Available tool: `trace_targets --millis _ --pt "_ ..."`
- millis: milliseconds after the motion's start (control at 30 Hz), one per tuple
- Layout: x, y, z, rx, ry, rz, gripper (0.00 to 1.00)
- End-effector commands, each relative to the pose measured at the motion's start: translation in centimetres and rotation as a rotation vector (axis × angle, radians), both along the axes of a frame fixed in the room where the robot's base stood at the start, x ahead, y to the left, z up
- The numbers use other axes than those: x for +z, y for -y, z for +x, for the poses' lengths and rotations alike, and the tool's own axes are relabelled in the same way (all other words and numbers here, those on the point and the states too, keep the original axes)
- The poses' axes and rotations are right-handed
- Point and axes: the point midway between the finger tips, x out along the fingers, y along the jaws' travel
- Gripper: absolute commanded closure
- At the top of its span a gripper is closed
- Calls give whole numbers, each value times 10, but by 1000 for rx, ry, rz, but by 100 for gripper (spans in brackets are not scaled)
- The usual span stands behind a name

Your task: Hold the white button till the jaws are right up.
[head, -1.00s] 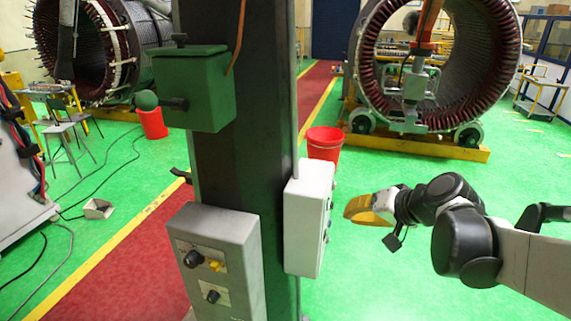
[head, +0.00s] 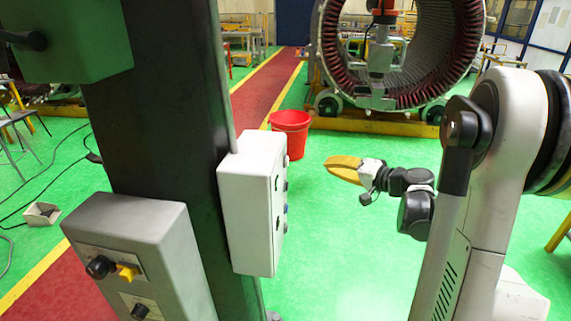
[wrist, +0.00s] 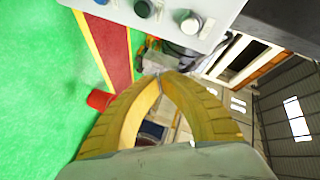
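The light-grey control box (head: 247,205) is fixed to the right side of the dark column. Its button face is seen edge-on in the head view. In the wrist view the box's panel (wrist: 222,12) crosses the top, with a white button (wrist: 191,23) and a dark button (wrist: 144,9) to its left. My gripper (head: 330,163) has yellow fingers and is to the right of the box, apart from it. In the wrist view its fingertips (wrist: 162,74) meet with nothing between them, below the buttons in the picture. I cannot tell for certain which part is the jaws.
A grey box with knobs (head: 140,255) and a green box (head: 75,40) are on the column. A red bucket (head: 291,133) stands on the green floor behind. A large stator ring (head: 335,60) with a metal device (head: 380,70) in front stands at the back. Floor right of the box is clear.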

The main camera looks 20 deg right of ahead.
Motion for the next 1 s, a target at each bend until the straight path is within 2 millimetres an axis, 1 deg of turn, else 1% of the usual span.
trace_targets --millis 267,433,833,1000 --pt "1 0 0 0 -1 0 100" --pt "1 -7 5 1 -1 -1 100" --pt "2 -53 35 4 -1 -2 100" --pt "0 -66 44 3 -2 -2 100"
